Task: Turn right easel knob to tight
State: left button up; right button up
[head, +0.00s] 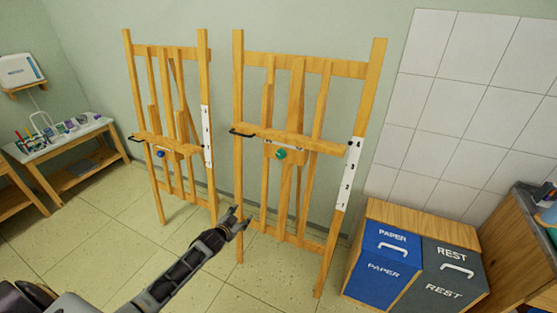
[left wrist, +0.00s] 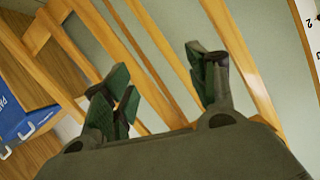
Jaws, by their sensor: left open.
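The right easel (head: 297,110) is a wooden frame against the wall. Its green knob (head: 281,154) sits under the cross ledge, at the middle. A dial of marks shows beside the knob, too small to read. My left gripper (head: 233,216) is open and empty, low in front of the right easel's left leg, below and left of the knob and apart from it. In the left wrist view its fingers (left wrist: 160,92) are spread, with slanting wooden easel bars (left wrist: 160,45) behind them. I cannot make out the knob in that view. My right gripper is not in view.
The left easel (head: 150,95) with a blue knob (head: 161,154) stands beside the right one. A blue paper bin (head: 383,262) and a grey rest bin (head: 452,272) stand at right. A supply table (head: 62,150) is at far left. Tiled floor in front is clear.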

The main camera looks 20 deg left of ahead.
pick_arm(q)
jog(key=w+d+r+t+h, duration=0.1)
jog(key=d+r, duration=0.3)
jog(key=r, duration=0.7)
jog(key=w+d+r+t+h, duration=0.2)
jog(key=d+r, duration=0.3)
jog(key=r, duration=0.7)
jog(key=shift+r+n+t+b, duration=0.15)
jog(key=shift+n+t+b, duration=0.2)
jog(key=shift+t, duration=0.35)
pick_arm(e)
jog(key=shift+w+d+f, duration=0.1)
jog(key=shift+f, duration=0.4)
pick_arm(q)
jog(key=shift+w, duration=0.15)
send_near(279, 155)
jog(key=shift+w, duration=1.8)
jog(key=shift+w+d, duration=0.45)
jog(key=shift+w, duration=0.15)
jog(key=shift+w+d, duration=0.2)
jog(key=shift+w, duration=0.85)
jog(key=shift+w+d, duration=0.2)
jog(key=shift+w, duration=0.9)
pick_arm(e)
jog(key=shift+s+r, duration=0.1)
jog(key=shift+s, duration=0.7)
